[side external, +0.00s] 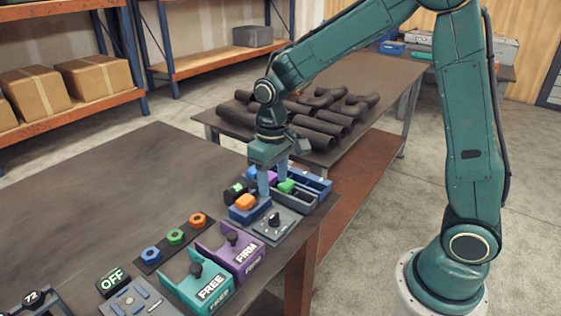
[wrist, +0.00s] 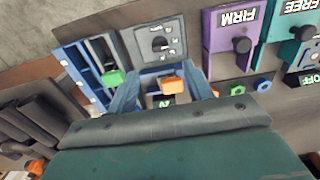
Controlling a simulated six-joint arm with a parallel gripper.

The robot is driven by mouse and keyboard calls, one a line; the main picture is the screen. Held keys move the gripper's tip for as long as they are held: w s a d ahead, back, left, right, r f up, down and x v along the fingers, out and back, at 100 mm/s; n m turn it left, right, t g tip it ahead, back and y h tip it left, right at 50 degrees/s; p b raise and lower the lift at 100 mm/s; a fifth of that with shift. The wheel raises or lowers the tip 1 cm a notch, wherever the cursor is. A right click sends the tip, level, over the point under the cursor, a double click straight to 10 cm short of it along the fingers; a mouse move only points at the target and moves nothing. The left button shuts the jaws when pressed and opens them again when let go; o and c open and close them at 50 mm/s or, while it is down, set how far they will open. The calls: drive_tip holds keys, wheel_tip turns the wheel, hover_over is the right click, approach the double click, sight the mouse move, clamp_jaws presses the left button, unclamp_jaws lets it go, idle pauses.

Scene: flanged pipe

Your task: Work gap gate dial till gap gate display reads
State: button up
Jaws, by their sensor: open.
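A grey dial plate (side external: 285,232) with a black knob (side external: 274,219) lies near the table's right edge; the knob also shows in the wrist view (wrist: 158,43), with pale marks around it. A small black display (side external: 236,188) with a green character stands behind an orange block (side external: 245,202) on a blue base. The display shows partly in the wrist view (wrist: 165,103); its full reading cannot be made out. My gripper (side external: 272,192) is open, pointing down above this group. In the wrist view its fingers flank the orange block (wrist: 173,84), and the knob lies beyond them.
A green block (side external: 286,186) sits in the blue and grey trays beside my gripper. Purple FIRM (side external: 240,257) and teal FREE (side external: 198,285) units with black knobs, an OFF display (side external: 112,281) and coloured nuts stand left. Dark pipes lie on the table behind.

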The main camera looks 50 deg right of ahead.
wheel_tip(320, 180, up, 4)
drive_tip(key=shift+r, duration=0.1)
idle(0.5)
drive_tip(key=s+d+r+t, duration=0.1)
drive_tip(key=s+r, duration=0.3)
drive_tip(key=s, duration=0.6)
drive_tip(key=s+d+r+t, duration=0.1)
drive_tip(key=s+r+t, duration=0.3)
drive_tip(key=s, duration=0.6)
drive_tip(key=shift+s+r+t, duration=0.2)
drive_tip(key=shift+r+t, duration=0.1)
drive_tip(key=shift+r, duration=0.1)
drive_tip(key=shift+w, duration=0.15)
idle(1.0)
